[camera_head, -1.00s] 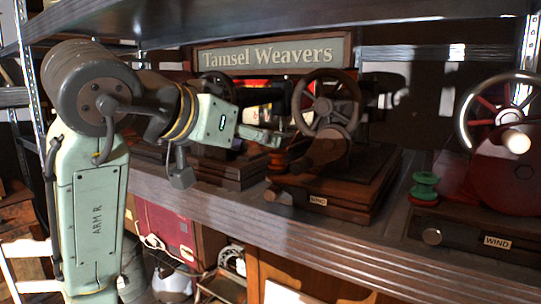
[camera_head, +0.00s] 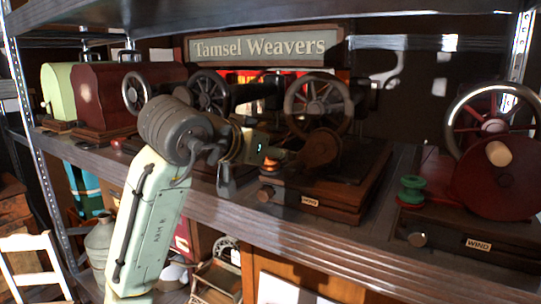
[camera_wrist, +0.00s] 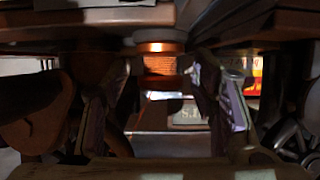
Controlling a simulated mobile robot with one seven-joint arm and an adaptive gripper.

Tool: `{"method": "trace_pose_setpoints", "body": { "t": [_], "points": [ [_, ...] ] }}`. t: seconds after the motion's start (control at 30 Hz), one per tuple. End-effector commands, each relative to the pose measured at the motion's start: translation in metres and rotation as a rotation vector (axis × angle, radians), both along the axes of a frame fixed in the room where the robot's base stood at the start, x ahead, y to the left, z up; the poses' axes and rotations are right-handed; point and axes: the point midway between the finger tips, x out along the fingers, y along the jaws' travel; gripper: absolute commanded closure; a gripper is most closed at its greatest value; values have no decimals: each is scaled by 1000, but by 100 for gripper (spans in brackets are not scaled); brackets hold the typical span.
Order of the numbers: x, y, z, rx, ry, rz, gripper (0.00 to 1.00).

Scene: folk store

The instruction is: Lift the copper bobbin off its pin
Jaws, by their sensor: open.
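The copper bobbin (camera_wrist: 162,64) shows in the wrist view at upper centre, between the two fingers. In the head view the copper bobbin (camera_head: 282,155) is a small orange patch at the left of the middle winder (camera_head: 325,188), partly hidden by my gripper. My gripper (camera_head: 270,163) is beside it at about its height. In the wrist view my gripper (camera_wrist: 160,84) is open, one finger on each side of the bobbin with gaps visible. I cannot tell whether either finger touches it. The pin is hidden.
A red winder (camera_head: 497,180) with a green bobbin (camera_head: 411,189) stands to the right. More wheeled machines and a pale green case (camera_head: 63,90) stand to the left. The shelf edge (camera_head: 350,245) runs below, and an upper shelf (camera_head: 400,15) hangs overhead.

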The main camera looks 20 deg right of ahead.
Motion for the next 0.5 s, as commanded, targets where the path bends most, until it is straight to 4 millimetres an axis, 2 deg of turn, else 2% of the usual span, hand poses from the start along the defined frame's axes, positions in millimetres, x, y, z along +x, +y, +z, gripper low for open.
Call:
{"method": "trace_pose_setpoints", "body": {
  "t": [0.13,0.5],
  "points": [
    [0,0,0,0,0,0,48],
    [0,0,0,-1,0,0,72]
  ]
}}
